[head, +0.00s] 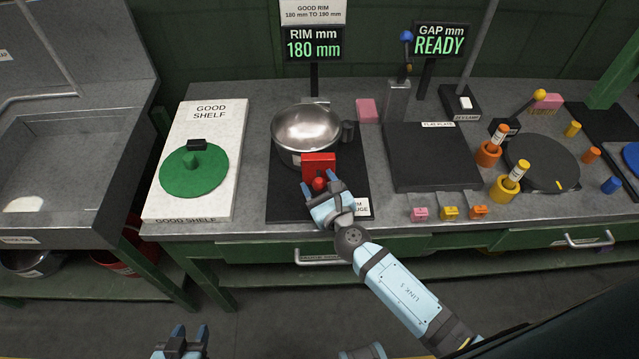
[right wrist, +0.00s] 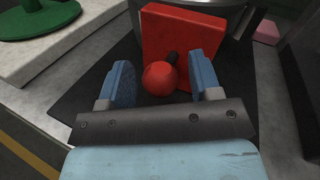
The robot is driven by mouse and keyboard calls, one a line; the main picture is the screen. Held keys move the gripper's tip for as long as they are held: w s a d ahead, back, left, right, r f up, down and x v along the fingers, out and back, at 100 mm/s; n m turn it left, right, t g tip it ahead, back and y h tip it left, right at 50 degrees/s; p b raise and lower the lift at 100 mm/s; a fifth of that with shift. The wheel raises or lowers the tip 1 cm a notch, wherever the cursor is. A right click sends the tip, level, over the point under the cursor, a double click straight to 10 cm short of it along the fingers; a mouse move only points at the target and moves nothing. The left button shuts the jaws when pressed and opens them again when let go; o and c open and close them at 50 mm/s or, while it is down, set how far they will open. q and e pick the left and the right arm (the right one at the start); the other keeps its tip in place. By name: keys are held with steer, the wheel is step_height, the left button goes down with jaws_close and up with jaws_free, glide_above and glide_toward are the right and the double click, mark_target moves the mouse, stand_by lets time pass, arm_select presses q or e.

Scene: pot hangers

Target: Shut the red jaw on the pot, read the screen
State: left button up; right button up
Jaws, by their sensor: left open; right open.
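The silver pot (head: 307,128) stands on the black rim gauge (head: 282,205). The red jaw (head: 320,164), a block with a round red knob (head: 319,184), is at the pot's front; I cannot tell whether it touches the pot. It also shows in the right wrist view (right wrist: 183,35). My right gripper (head: 322,187) is open, with its fingers on either side of the knob (right wrist: 160,78). The rim screen (head: 314,45) reads "RIM mm 180 mm". My left gripper (head: 184,335) is open and empty at the bottom edge, low in front of the bench.
A sign (head: 314,12) reads "GOOD RIM 180 mm TO 180 mm". The gap screen (head: 440,40) reads "READY". The good shelf (head: 222,135) with a green lid (head: 200,175) is left of the gauge. A flat plate (head: 430,160) and coloured pieces are to the right.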

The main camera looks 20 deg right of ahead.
steer(key=shift+s, duration=0.3)
steer(key=s+d+b, duration=0.1)
steer(key=s+b, duration=0.1)
steer(key=s, duration=1.1)
steer(key=shift+d, duration=0.25)
